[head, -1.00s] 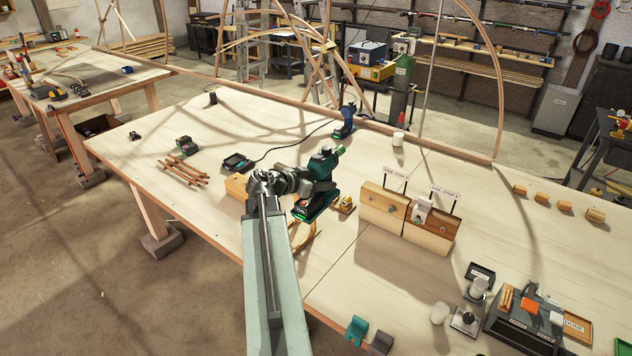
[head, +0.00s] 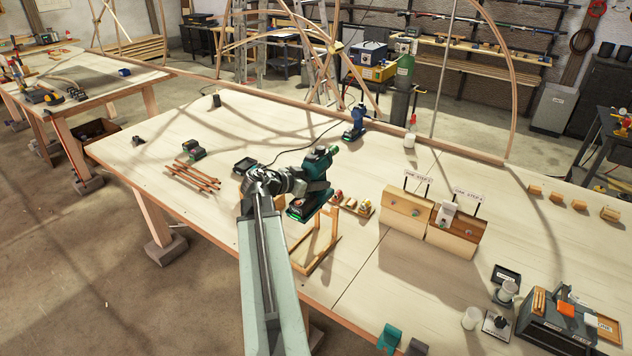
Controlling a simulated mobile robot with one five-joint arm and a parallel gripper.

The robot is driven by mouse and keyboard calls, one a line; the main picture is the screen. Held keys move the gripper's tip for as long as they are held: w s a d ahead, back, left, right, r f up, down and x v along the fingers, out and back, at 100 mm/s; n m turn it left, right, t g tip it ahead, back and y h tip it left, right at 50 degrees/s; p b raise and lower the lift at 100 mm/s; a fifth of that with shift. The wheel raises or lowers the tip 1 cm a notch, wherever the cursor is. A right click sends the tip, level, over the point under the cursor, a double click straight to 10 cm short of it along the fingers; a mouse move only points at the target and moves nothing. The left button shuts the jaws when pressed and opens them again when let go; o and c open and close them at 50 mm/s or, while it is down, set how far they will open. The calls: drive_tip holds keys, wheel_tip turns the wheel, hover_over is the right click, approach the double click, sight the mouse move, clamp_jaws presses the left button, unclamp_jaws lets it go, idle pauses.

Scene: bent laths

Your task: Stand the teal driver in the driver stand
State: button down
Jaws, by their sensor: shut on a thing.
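The teal driver (head: 317,172) is a dark teal power tool with a lighter green tip and a green-edged battery base. My gripper (head: 299,184) is shut on it and holds it above the table, with its base down and its tip to the upper right. The jaws themselves are small and mostly hidden against the driver. A light wooden open frame (head: 334,240), which looks like the driver stand, is on the table just below and right of the driver. Its left part is close behind my arm. No driver is visible in it.
A blue driver (head: 355,122) stands near the back edge. Two wooden blocks with signs (head: 407,213) (head: 454,232) stand to the right. A bundle of sticks (head: 192,176) and a dark charger (head: 245,166) lie left. A grey caddy (head: 556,318) is front right. The back left tabletop is mostly clear.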

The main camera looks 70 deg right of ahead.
wheel_tip(320, 180, down, 12)
drive_tip(key=b, duration=1)
drive_tip(key=shift+d+f+y+b, duration=0.2)
drive_tip(key=shift+f+y+b, duration=0.05)
drive_tip(key=shift+y+b, duration=0.05)
drive_tip(key=shift+w, duration=0.1)
wheel_tip(320, 180, down, 4)
drive_tip(key=b, duration=0.4)
drive_tip(key=shift+a+f+b, duration=0.1)
drive_tip(key=shift+f+b, duration=2.25)
drive_tip(key=shift+b, duration=0.05)
idle(0.6)
drive_tip(key=c, duration=0.7)
unclamp_jaws()
drive_tip(key=shift+o, duration=0.2)
